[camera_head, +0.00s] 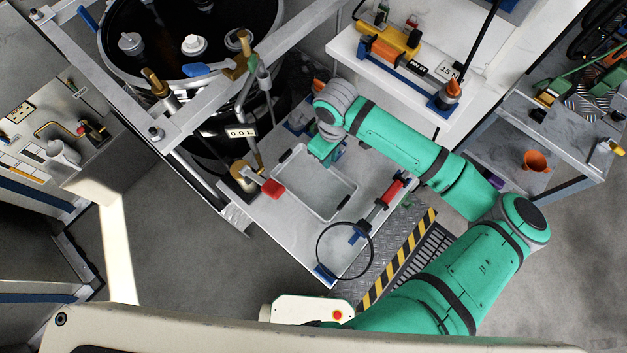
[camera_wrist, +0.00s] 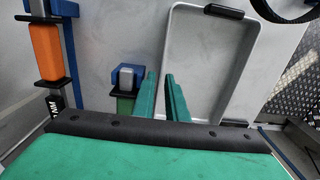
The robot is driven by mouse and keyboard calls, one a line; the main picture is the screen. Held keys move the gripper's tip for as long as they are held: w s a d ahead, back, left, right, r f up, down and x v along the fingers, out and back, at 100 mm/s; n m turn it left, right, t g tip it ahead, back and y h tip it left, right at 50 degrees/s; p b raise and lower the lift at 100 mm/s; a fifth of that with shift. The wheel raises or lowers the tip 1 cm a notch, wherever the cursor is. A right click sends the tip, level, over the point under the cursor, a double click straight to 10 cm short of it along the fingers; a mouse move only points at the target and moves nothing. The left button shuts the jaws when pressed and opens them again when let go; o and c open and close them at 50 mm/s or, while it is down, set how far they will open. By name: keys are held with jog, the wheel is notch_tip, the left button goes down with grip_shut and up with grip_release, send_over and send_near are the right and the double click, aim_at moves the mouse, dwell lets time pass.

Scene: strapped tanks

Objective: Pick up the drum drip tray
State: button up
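The drum drip tray is a shallow grey rectangular tray (camera_head: 313,187) with a pale rim and black grips. It lies on a grey bench top beside the drum. In the wrist view the tray (camera_wrist: 209,62) is ahead, at upper centre right. My gripper (camera_head: 322,152) points down near the tray's upper right edge in the head view. In the wrist view its two green fingers (camera_wrist: 160,78) stand apart with a narrow gap, close to the tray's left rim. I see nothing held between them. Whether the fingertips touch the rim is hidden.
A red-handled tap (camera_head: 272,188) is at the tray's left. A red and blue tool (camera_head: 384,203) and a black ring (camera_head: 344,251) lie to the right and front. A blue and green piece (camera_wrist: 127,85) is left of my fingers. A white shelf (camera_head: 345,50) stands behind.

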jog(key=shift+f, duration=1.4)
jog(key=shift+s+d, duration=0.1)
grip_shut()
jog(key=shift+r, duration=0.15)
